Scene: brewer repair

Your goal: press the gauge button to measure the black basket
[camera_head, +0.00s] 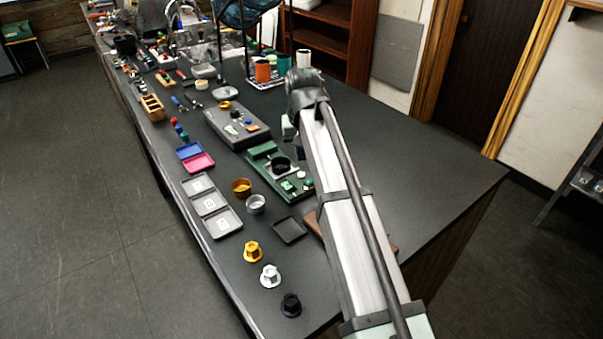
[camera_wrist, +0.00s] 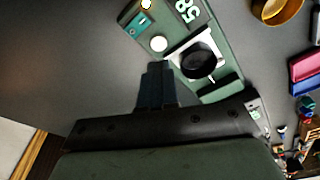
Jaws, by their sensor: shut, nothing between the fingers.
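The green gauge (camera_head: 262,153) lies on the dark counter, partly behind my arm in the head view. In the wrist view the gauge (camera_wrist: 222,35) shows a display reading "58" (camera_wrist: 187,10) and a round white button (camera_wrist: 158,44). The black basket (camera_wrist: 197,60) sits in the gauge's pale holder, beside the button; it also shows in the head view (camera_head: 280,164). My gripper (camera_wrist: 157,66) is shut and empty. Its tips appear just short of the white button in the wrist view; I cannot tell their height above it or whether they touch the gauge.
A gold basket (camera_head: 241,186) and a silver basket (camera_head: 256,204) stand left of the gauge. Labelled grey trays (camera_head: 210,204), blue and pink trays (camera_head: 189,150) and a grey machine base (camera_head: 237,129) lie nearby. Gold, white and black knobs (camera_head: 291,304) stand in front. The counter's right side is clear.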

